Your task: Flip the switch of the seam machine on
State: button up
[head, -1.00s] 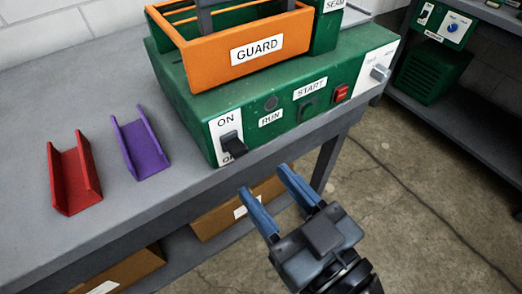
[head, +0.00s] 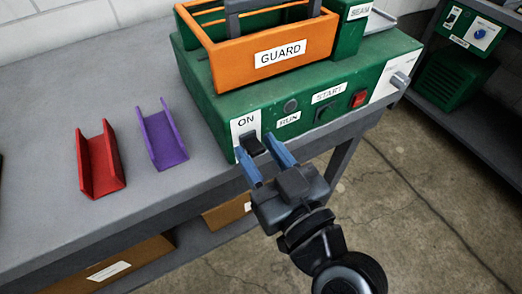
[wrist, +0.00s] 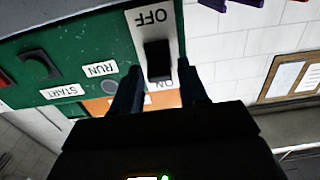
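The seam machine (head: 215,85) is a green box on the workbench. Its black switch lever (head: 252,145) sits on a white plate at the front's left end, with ON above and OFF at the lower end. The lever also shows in the upside-down wrist view (wrist: 157,60), between OFF and a partly covered ON. Whether it tilts up or down is hard to tell. My gripper (head: 265,158) is open and empty, its blue fingers pointing at the switch, one to each side of the lever. In the wrist view the fingertips (wrist: 160,85) appear just short of it; contact cannot be judged.
An orange GUARD box (head: 262,62) is on the machine. Red (head: 100,165) and purple (head: 162,138) channels lie on the bench (head: 40,190).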

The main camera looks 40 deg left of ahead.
grip_shut()
jog(key=r+p, duration=0.1)
jog(key=p, duration=0.1)
jog(key=shift+p, duration=0.3)
jog(key=shift+g+h+p, duration=0.3)
jog(key=shift+h+p, duration=0.2)
jog(key=shift+p, duration=0.35)
jog(key=shift+f+h+p, duration=0.1)
jog(key=shift+h+p, duration=0.2)
jog(key=shift+f, duration=0.1)
jog(key=shift+o, duration=1.1)
grip_release()
jog(key=b+v, duration=0.2)
jog(key=v, duration=0.5)
jog(key=shift+d, duration=0.35)
